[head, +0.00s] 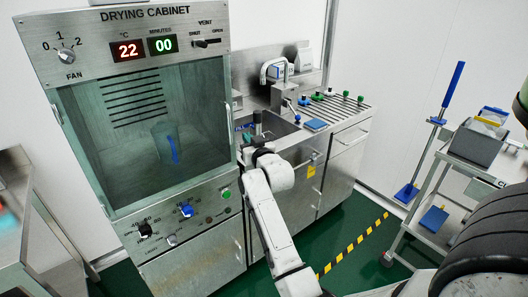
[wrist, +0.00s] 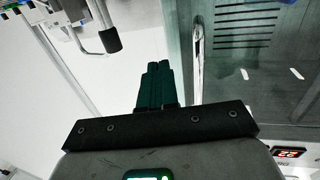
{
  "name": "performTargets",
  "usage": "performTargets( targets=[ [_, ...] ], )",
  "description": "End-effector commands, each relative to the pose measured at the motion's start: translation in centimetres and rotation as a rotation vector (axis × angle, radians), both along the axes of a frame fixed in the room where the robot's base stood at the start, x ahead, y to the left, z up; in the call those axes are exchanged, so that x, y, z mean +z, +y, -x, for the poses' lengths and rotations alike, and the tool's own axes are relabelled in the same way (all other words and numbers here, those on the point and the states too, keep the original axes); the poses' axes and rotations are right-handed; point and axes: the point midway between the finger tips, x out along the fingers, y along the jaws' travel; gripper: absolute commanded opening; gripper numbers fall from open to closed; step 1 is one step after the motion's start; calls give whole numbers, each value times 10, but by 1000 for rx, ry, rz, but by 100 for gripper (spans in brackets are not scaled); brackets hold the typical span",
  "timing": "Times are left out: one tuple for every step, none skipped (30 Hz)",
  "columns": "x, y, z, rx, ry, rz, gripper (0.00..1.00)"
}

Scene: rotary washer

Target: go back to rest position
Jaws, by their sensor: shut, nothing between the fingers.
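My arm reaches up from the lower right of the head view. My gripper (head: 258,122) is near the right edge of the drying cabinet (head: 195,258), in front of the sink counter. In the wrist view its dark fingers (wrist: 155,82) are together, with nothing between them. The cabinet's glass door (head: 95,130) looks closed. Its upright handle (wrist: 198,45) shows just right of the fingers in the wrist view, apart from them in the picture. A container with a blue mark (head: 172,148) stands behind the glass.
A steel sink counter (head: 340,125) with a tap (head: 275,68) and several coloured knobs stands right of the cabinet. A trolley (head: 455,165) with a grey bin (head: 478,143) is at the right. A bench edge (head: 12,160) is at the left. Green floor lies between counter and trolley.

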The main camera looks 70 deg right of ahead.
Motion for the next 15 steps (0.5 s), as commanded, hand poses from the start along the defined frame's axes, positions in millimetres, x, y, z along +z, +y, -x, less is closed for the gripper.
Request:
performTargets(
  targets=[
    [-1, 4, 7, -1, -1, 2, 0],
    [-2, 6, 11, -2, 0, 1, 0],
    [-2, 9, 16, -2, 1, 1, 0],
    [-1, 11, 20, -2, -1, 1, 0],
    [-2, 14, 24, -1, 0, 0, 0],
    [-2, 17, 30, -2, -1, 1, 0],
    [-2, 20, 35, -2, 0, 0, 0],
    [-2, 23, 39, -2, 0, 0, 0],
    [-1, 26, 44, -2, 0, 1, 0],
    [-1, 28, 48, -2, 1, 1, 0],
    [-1, 30, 51, -2, 0, 1, 0],
    [-1, 32, 55, -2, 1, 1, 0],
    [-1, 34, 57, -2, 0, 1, 0],
    [0, 35, 59, -2, 0, 1, 0],
    [0, 36, 61, -2, 1, 1, 0]
  ],
)
